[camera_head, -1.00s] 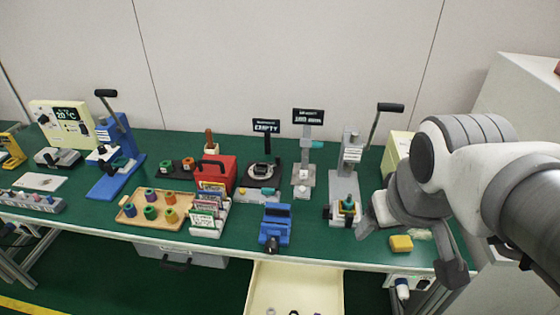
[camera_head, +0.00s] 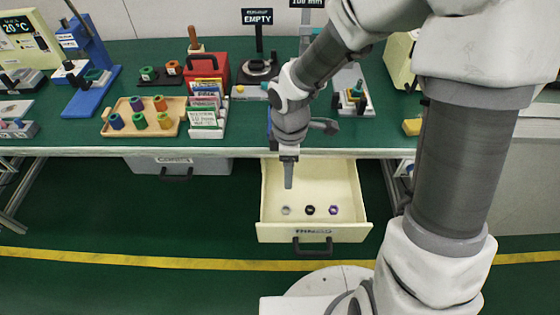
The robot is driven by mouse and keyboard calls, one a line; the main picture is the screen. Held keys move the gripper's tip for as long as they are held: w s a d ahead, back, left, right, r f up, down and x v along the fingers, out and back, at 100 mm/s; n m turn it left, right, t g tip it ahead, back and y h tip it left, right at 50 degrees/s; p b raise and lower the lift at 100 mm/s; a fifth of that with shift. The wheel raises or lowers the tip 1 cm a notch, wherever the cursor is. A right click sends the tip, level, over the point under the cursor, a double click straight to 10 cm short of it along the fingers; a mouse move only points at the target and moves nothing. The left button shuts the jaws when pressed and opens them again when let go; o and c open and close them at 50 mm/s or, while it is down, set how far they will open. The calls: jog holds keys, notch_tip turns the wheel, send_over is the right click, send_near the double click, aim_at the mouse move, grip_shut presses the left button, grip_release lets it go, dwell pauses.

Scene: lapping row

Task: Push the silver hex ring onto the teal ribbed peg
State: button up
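A small silver ring (camera_head: 286,210) lies in the open cream drawer (camera_head: 265,222), at the left of a short row; its hex shape is too small to make out. A black ring (camera_head: 310,210) and a purple ring (camera_head: 333,210) lie to its right. My gripper (camera_head: 288,182) points down above the left part of the drawer, apart from the rings. I see its fingers edge-on, so their opening is hidden.
The green bench's front edge (camera_head: 230,152) runs behind my gripper. A wooden tray (camera_head: 170,129) with several coloured spools, a card rack (camera_head: 207,133) and a red toolbox (camera_head: 221,72) stand left of my arm. A yellow block (camera_head: 411,127) lies right of the press.

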jog(key=b, duration=0.6)
send_over(286, 211)
jog(key=f, duration=1.3)
jog(key=shift+s+a+f, duration=0.2)
jog(key=shift+a, duration=0.05)
jog(key=shift+w+d+f+b, duration=0.15)
jog(key=shift+f+b, duration=0.45)
jog(key=shift+f, duration=0.75)
jog(key=shift+d+f+b, duration=0.1)
jog(key=shift+f+b, duration=0.5)
jog(key=shift+f, duration=0.75)
jog(key=shift+r, duration=0.1)
grip_shut()
